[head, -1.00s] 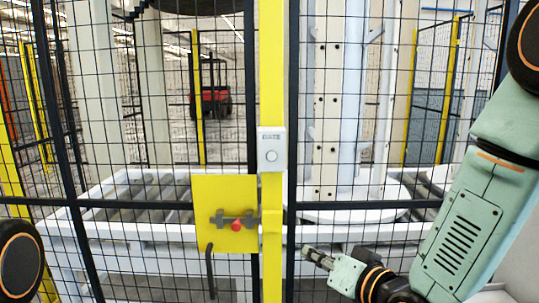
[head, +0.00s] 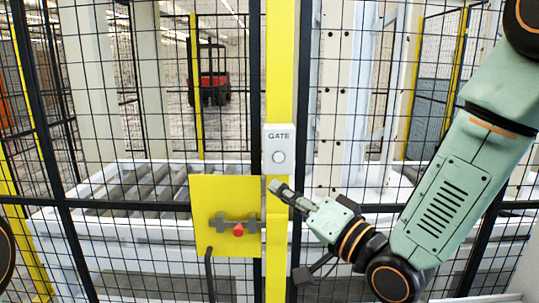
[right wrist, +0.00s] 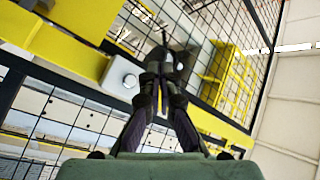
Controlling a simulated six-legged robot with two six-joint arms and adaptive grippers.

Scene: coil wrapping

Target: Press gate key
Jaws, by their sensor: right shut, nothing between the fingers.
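The gate key box (head: 279,137) is a small white box marked GATE with a round button (head: 278,157). It is mounted on the yellow post in the head view. My right gripper (head: 275,187) is shut and empty, its tips just below the box and in front of the post. I see no contact with the button. My left gripper is not in view.
A yellow latch plate (head: 225,195) with a red knob (head: 238,230) and a dark handle sits left of the post, close to my right gripper. Black mesh fence (head: 100,204) spans the view. Behind it are a roller conveyor (head: 130,187) and a red forklift (head: 209,88).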

